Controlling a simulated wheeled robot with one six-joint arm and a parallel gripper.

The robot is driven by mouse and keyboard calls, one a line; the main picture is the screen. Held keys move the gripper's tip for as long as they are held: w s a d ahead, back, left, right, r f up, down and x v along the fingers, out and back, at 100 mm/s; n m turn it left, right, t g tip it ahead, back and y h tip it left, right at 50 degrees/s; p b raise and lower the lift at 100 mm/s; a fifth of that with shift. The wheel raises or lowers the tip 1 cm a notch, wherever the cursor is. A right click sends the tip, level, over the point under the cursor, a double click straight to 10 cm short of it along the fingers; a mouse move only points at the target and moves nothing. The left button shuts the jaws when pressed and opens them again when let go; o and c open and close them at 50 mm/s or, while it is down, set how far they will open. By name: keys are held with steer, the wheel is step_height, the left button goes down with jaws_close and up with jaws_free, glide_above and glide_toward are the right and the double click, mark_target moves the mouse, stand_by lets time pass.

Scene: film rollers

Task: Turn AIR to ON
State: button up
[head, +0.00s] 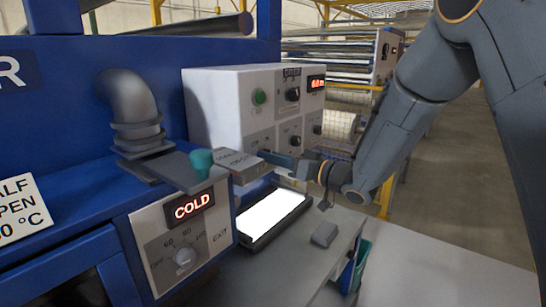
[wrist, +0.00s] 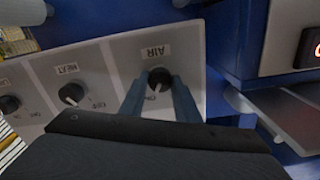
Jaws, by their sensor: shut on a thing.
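The AIR knob (wrist: 159,78) is a round black knob on a pale grey panel, under a white AIR label (wrist: 156,51) in the wrist view. My gripper (wrist: 160,88) has its two blue fingers on either side of this knob and is shut on it. A small pale pointer mark seems to show on the knob's lower side, but its exact angle is hard to read. In the head view my gripper (head: 272,157) reaches left to the machine's front, and the AIR knob cannot be made out there.
The HEAT knob (wrist: 72,94) and another black knob (wrist: 10,103) sit beside it on the panel. A COLD display (head: 194,206) and a dial (head: 184,256) are at the front left. A bright light panel (head: 272,212) lies below my gripper.

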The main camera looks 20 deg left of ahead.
steer(key=o, duration=1)
steer(key=shift+o, duration=0.2)
steer(key=b+v, duration=0.2)
steer(key=v, duration=0.5)
steer(key=shift+s+d, duration=0.2)
steer(key=shift+d, duration=0.15)
